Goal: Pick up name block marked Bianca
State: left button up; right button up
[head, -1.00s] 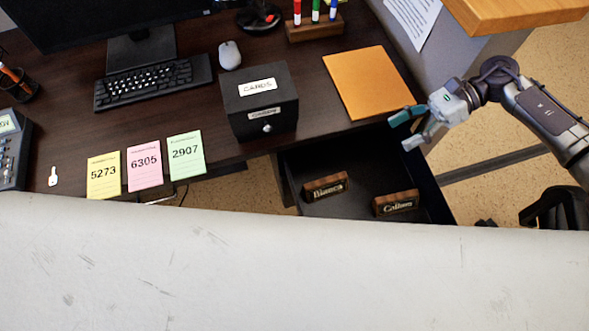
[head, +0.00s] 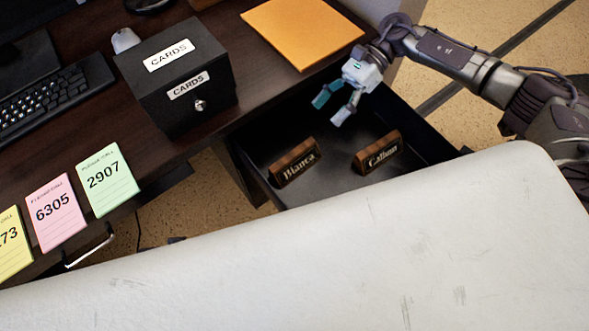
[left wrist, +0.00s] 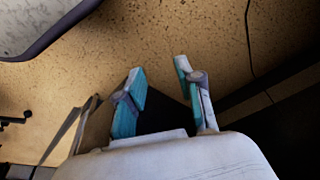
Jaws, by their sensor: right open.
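The name block marked Bianca (head: 295,163), brown with pale letters, stands in the open dark drawer (head: 268,186) in the head view. A second similar block (head: 377,153), whose lettering looks like "Callum", stands to its right. My right gripper (head: 331,108) is open and empty, above the back part of the drawer and apart from both blocks. Its fingers point down and left, toward the front of the drawer. My left gripper (left wrist: 160,78) shows only in the left wrist view, its fingers apart with nothing between them, over speckled floor.
A black CARDS box (head: 178,82) stands on the dark desk left of the drawer. An orange folder (head: 300,32) lies behind the drawer. Coloured notes, including the pink 6305 note (head: 56,212), a keyboard (head: 52,100) and a mouse (head: 125,40) lie at left.

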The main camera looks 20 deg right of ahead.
aim_at(300, 150)
notch_tip(300, 150, down, 4)
jog(key=shift+r+b, duration=0.2)
jog(key=shift+b, duration=0.75)
jog(key=shift+s+a+f, duration=0.15)
jog(key=shift+s+a, duration=0.05)
jog(key=shift+a, duration=0.15)
jog(key=x, duration=0.5)
jog(key=shift+s+a+f, duration=0.1)
jog(key=shift+s+a, duration=0.1)
jog(key=shift+a, duration=0.15)
jog(key=x, duration=0.3)
jog(key=p+x, duration=0.1)
jog(key=x, duration=0.1)
jog(key=shift+s+r, duration=0.3)
jog(key=shift+s+a+f, duration=0.1)
jog(key=shift+a+f, duration=0.1)
pick_arm(q)
jog(key=shift+w+r, duration=0.1)
jog(key=shift+r, duration=0.6)
pick_arm(e)
grip_shut()
